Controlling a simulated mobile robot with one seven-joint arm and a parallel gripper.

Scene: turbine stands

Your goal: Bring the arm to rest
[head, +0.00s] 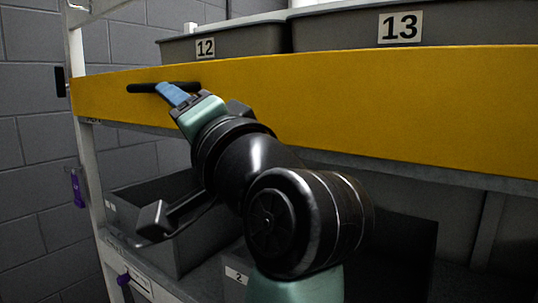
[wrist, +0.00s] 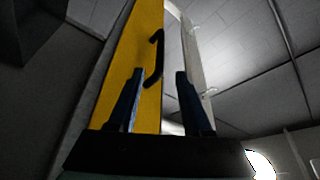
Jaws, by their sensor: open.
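My gripper (wrist: 157,105) is open and empty in the wrist view, its two dark blue fingers apart. In the head view my gripper (head: 174,95) is at the end of my raised arm, in front of the left part of a yellow shelf beam (head: 400,100). Its blue fingers overlap a black handle (head: 145,88) on that beam. The handle also shows in the wrist view (wrist: 155,62), beyond the fingers. I cannot tell whether the fingers touch the handle.
Grey bins numbered 12 (head: 232,45) and 13 (head: 450,25) stand on the shelf above the beam. Dark bins, one marked 2 (head: 236,276), sit on the lower shelf, partly behind my arm. A pale upright post (head: 90,170) stands at left, with a grey block wall (head: 30,150) behind.

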